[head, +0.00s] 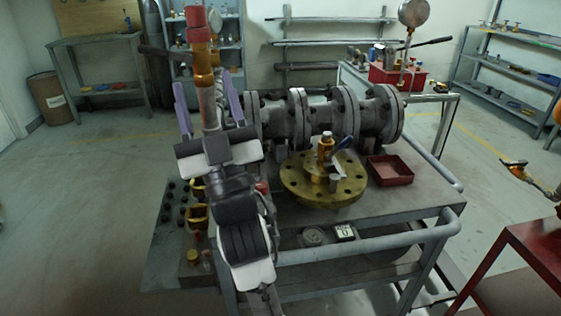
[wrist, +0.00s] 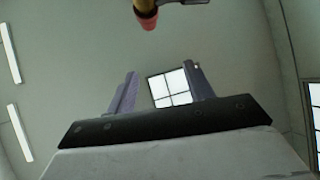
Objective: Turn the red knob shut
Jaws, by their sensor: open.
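My gripper (head: 207,104) has two purple fingers spread wide apart, below the knob in the head view. My arm hides the stem's lower part.
A workbench (head: 420,188) carries a large flanged pipe (head: 320,120), a brass flange (head: 322,188) and a red tray (head: 390,170). Small fittings (head: 195,215) stand left of my arm. A red table (head: 540,255) is at right.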

